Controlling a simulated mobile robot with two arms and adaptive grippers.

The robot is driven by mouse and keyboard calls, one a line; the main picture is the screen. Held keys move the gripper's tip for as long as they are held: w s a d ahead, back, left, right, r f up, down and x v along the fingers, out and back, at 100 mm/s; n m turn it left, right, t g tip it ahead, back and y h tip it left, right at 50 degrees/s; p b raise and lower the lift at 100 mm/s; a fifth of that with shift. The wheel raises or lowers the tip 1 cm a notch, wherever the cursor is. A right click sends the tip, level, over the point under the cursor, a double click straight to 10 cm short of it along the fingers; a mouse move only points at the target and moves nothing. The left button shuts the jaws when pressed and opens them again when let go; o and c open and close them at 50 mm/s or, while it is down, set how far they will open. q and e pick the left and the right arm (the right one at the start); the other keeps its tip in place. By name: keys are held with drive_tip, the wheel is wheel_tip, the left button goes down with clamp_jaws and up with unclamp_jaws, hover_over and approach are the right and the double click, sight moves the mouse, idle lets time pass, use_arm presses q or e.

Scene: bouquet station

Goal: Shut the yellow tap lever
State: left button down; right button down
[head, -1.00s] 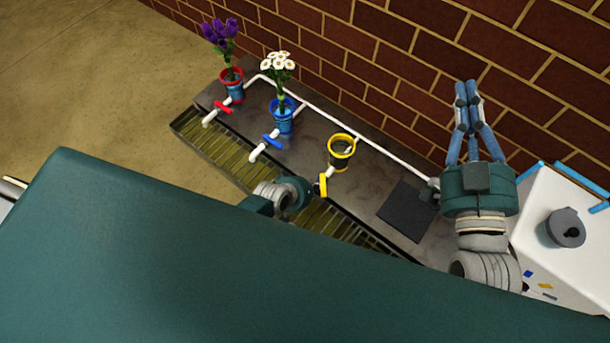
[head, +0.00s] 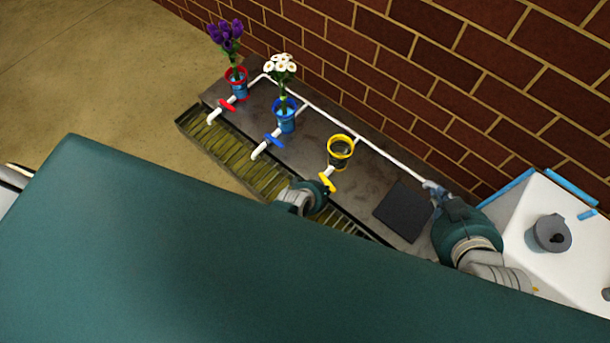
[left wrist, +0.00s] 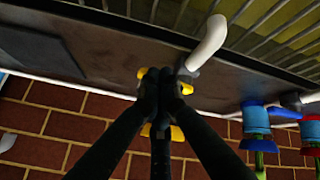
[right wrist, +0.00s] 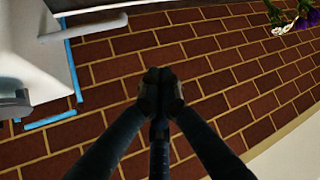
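The yellow tap lever (head: 327,182) sits on a white pipe in front of the yellow-rimmed vase (head: 340,152) and lies crosswise to the pipe. My left gripper (left wrist: 160,82) is shut, its fingertips in front of the lever in the left wrist view; yellow lever ends (left wrist: 186,88) show on both sides of them. I cannot tell whether they touch. In the head view its wrist (head: 312,195) is beside the lever and its fingers are hidden. The white spout (left wrist: 208,42) is close by. My right gripper (right wrist: 160,88) is shut and empty, facing the brick wall.
A red lever (head: 227,105) and blue lever (head: 274,140) are on neighbouring taps, with flower-filled red-rimmed (head: 237,84) and blue (head: 285,118) vases behind. A dark square mat (head: 404,211) lies right of the yellow vase. A white table with a grey pot (head: 552,234) is at right.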

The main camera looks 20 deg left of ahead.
use_arm(q)
drive_tip(key=shift+w+d, duration=0.3)
drive_tip(key=shift+d, duration=0.2)
use_arm(e)
drive_tip(key=shift+s+d+f+g, duration=0.4)
drive_tip(key=shift+d+f, duration=0.1)
drive_tip(key=shift+d, duration=0.15)
